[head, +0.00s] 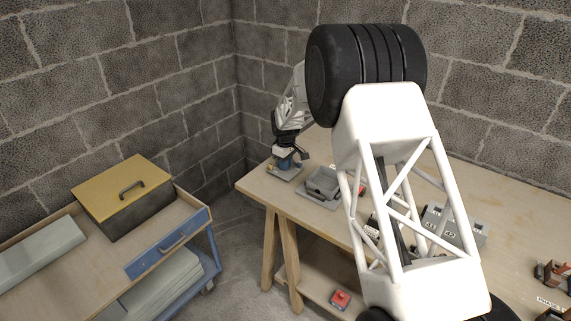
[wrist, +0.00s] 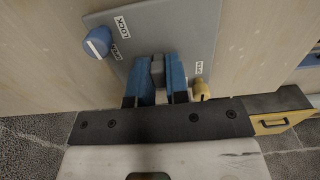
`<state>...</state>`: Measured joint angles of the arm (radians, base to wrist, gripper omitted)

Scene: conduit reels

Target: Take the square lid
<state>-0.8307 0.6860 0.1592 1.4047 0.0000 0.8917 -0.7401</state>
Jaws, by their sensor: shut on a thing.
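My gripper (head: 287,164) is low over a grey plate (head: 284,172) at the left end of the workbench. In the wrist view, its blue fingers (wrist: 160,76) are shut on a small grey piece (wrist: 158,69) standing at the plate (wrist: 195,32). I cannot tell whether this piece belongs to a lid. A squarish grey block (head: 323,181) lies on another plate to the right of my gripper. A yellow lid (head: 112,186) with a dark handle covers a box on the cart, well away from my gripper.
A blue knob (wrist: 97,43) with a LOCK label and a yellow knob (wrist: 201,91) flank the fingers. The cart (head: 50,290) stands left of the workbench (head: 258,190). Grey labelled blocks (head: 440,224) stand farther right. A red item (head: 340,299) lies on the lower shelf.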

